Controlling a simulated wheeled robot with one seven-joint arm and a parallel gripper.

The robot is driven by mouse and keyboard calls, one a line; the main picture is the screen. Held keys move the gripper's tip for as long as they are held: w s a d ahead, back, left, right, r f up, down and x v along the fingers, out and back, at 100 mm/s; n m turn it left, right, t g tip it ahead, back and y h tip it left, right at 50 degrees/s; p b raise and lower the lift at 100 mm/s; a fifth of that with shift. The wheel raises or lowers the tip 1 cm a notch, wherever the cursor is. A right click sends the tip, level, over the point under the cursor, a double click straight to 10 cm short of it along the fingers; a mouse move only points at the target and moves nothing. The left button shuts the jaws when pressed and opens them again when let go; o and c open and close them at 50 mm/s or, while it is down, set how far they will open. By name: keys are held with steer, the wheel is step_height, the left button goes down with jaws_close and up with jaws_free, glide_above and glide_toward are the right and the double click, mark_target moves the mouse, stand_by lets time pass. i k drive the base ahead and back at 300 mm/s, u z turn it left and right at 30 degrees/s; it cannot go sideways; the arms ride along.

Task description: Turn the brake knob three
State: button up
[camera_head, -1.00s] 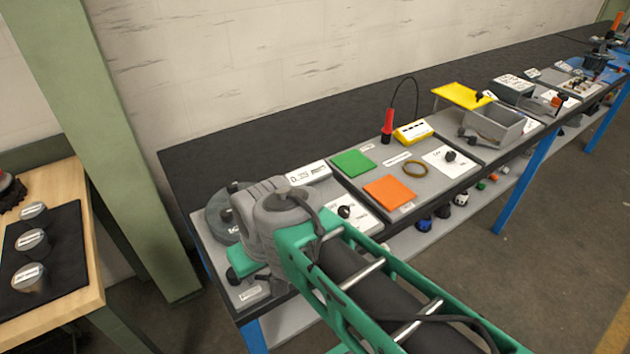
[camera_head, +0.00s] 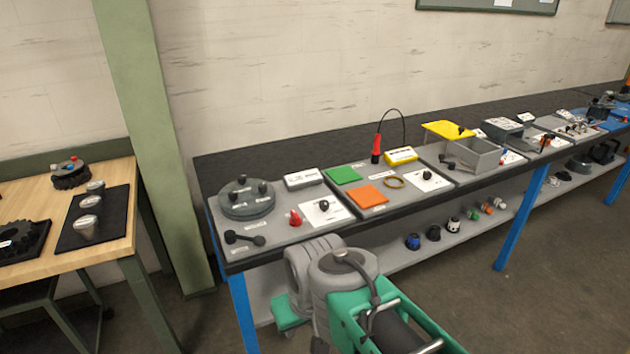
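A black knob (camera_head: 324,206) sits on a white plate on the left panel of the long bench. A second black knob (camera_head: 427,176) sits on a white plate further right. The lettering is too small to read, so I cannot tell which is the brake knob. A round grey disc (camera_head: 240,208) with several black knobs on it lies at the back left of the left panel. A red knob (camera_head: 295,217) and a black lever (camera_head: 244,239) are in front of it. My arm is in front of the bench, below the left panel. My gripper's fingers do not show.
Green pad (camera_head: 342,175), orange pad (camera_head: 367,195), a brass ring and a red handle (camera_head: 376,150) with a cable are on the middle panel. A grey open box (camera_head: 474,154) stands further right. A wooden table (camera_head: 28,265) is at left. The lower shelf holds several small parts.

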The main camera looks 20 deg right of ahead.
mark_target(262, 188)
steer(key=z, duration=0.55)
steer(key=i, duration=1.25)
steer(key=u, duration=0.6)
